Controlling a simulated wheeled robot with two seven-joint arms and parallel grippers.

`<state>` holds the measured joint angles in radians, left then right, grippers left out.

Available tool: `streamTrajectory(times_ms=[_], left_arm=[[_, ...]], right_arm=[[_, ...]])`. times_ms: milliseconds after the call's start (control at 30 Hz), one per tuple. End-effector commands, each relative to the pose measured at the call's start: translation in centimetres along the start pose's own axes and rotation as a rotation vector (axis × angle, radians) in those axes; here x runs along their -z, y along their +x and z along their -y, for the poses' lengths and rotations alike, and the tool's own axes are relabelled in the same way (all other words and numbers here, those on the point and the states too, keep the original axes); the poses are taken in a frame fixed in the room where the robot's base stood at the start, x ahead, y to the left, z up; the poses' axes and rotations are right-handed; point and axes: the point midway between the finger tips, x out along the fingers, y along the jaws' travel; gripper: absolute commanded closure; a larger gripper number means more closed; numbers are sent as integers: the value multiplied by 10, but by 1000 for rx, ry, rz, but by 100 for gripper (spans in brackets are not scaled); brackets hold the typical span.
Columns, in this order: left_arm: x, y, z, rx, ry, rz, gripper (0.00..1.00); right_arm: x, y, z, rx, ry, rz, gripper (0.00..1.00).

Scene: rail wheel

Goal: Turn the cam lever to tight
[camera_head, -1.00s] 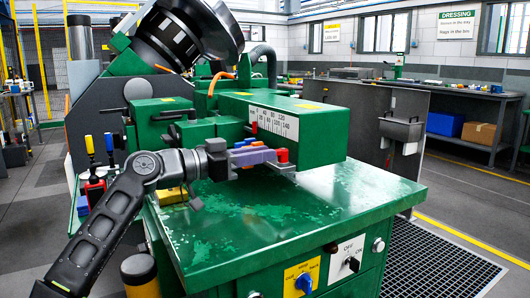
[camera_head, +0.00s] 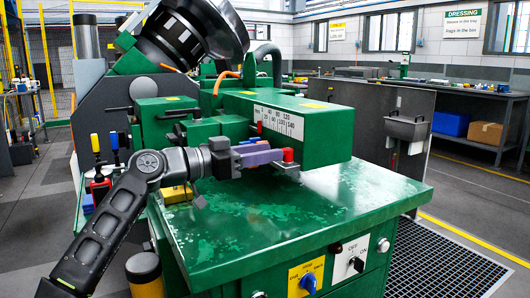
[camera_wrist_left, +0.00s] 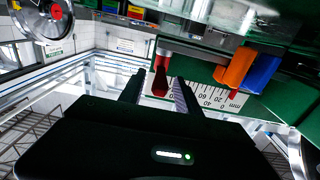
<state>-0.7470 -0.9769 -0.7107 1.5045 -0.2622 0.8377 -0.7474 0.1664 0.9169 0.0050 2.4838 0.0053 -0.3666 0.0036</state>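A small red handle (camera_head: 288,154), which looks like the cam lever, sits at the front of the green machine head (camera_head: 310,122), under its millimetre scale. In the left wrist view the red handle (camera_wrist_left: 160,78) stands between the two fingers of my left gripper (camera_wrist_left: 158,86), with a gap visible on each side. My left gripper (camera_head: 272,160) is open and reaches in from the left at the handle. Any contact with the handle is hard to tell. No tight marking can be read. My right gripper is not in view.
Orange (camera_wrist_left: 236,66) and blue (camera_wrist_left: 261,73) handles stand beside the red one, close to the fingers. The green table top (camera_head: 270,220) below is clear. A yellow switch plate (camera_head: 306,276) and a grey switch plate (camera_head: 349,260) are on the cabinet front.

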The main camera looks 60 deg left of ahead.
Motion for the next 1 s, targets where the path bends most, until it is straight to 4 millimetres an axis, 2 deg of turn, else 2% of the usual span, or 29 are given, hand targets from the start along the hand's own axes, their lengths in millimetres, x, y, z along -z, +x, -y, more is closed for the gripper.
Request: streamTrajectory(times_ms=[500,1000], left_arm=[[1,-70,1,1,0,-2,60],[0,-75,0,0,0,-1,60]], right_arm=[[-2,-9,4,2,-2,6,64],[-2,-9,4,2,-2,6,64]])
